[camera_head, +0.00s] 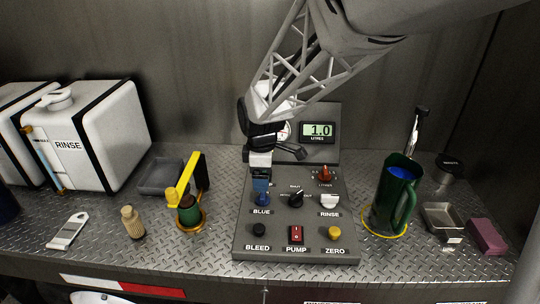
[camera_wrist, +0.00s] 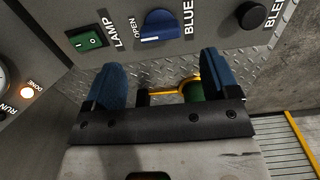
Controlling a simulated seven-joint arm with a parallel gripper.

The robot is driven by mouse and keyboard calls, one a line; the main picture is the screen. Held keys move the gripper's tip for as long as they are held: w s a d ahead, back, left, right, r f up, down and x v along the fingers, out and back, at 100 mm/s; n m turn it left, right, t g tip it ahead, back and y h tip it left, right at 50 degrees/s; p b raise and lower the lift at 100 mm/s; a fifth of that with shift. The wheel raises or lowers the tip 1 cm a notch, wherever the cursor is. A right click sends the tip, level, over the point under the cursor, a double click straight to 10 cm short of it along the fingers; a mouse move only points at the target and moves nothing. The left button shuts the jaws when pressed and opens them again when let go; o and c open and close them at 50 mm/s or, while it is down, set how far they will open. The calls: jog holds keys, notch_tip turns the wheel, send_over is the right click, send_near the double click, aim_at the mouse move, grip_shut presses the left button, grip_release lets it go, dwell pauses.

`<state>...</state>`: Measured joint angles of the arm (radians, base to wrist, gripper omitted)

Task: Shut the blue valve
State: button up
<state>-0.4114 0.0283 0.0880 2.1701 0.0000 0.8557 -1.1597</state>
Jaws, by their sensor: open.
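The blue valve knob (camera_head: 263,198) sits on the grey control panel (camera_head: 246,245), above its BLUE label. In the wrist view the blue knob (camera_wrist: 160,25) lies beyond my fingertips, between the words OPEN and BLUE. A short pale mark shows near its lower edge; I cannot tell its exact setting. My gripper (camera_head: 261,180) points down just above the knob in the head view. In the wrist view my gripper (camera_wrist: 163,75) has its two blue fingers wide apart with nothing between them, and no contact with the knob shows.
The panel also carries a black knob (camera_head: 296,199), a white RINSE knob (camera_head: 330,201), and a red PUMP switch (camera_head: 296,234). A display (camera_head: 318,131) reads 1.0. A yellow-handled green item (camera_head: 189,209) stands left; a green jug (camera_head: 394,193) stands right.

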aim_at(263, 197)
jog(key=shift+f, duration=3.45)
jog(key=c, duration=0.9)
